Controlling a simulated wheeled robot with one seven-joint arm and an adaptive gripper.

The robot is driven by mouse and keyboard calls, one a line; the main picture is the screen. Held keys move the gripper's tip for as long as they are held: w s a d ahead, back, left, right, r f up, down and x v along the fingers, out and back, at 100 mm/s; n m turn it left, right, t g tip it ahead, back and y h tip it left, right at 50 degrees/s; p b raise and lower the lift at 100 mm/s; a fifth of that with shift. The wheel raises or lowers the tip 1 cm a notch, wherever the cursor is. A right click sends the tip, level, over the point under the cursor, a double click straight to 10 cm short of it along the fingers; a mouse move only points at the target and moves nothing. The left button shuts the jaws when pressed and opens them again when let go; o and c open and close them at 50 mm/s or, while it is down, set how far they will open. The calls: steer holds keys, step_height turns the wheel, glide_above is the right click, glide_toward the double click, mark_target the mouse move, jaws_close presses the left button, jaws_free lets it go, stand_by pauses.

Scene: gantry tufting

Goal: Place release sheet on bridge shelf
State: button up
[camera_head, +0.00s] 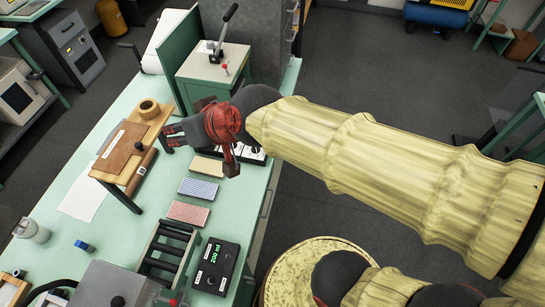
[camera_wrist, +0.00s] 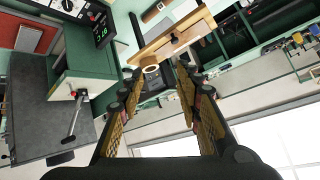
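The bridge shelf (camera_head: 160,118) is a light wooden board on dark legs, standing on the bench; it also shows in the wrist view (camera_wrist: 186,36). A flat brown sheet (camera_head: 120,150) with a pale strip lies on it and looks like the release sheet. A white sheet (camera_head: 85,201) lies on the bench partly under the shelf. My gripper (camera_head: 170,134) is just right of the shelf, fingers towards it. In the wrist view my gripper (camera_wrist: 157,80) is open, with nothing between its fingers. A tan tape ring (camera_head: 149,108) sits at the shelf's far end.
A dark knob (camera_head: 139,146) stands at the shelf's near side. Blue (camera_head: 198,189) and red (camera_head: 187,213) striped pads lie on the bench to the right. A green cabinet with a lever (camera_head: 214,69) stands behind my gripper. Rollers (camera_head: 168,249) and a display box (camera_head: 215,266) are nearer.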

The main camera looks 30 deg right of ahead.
steer(key=s+d+f+m+g+h, duration=0.1)
steer(key=s+d+f+g+h, duration=0.2)
steer(key=s+d, duration=1)
steer(key=d+f+h, duration=0.1)
steer(key=d, duration=0.1)
steer(key=shift+s+d+f+h, duration=0.15)
steer(key=shift+s+d+h, duration=0.15)
steer(key=shift+s, duration=0.05)
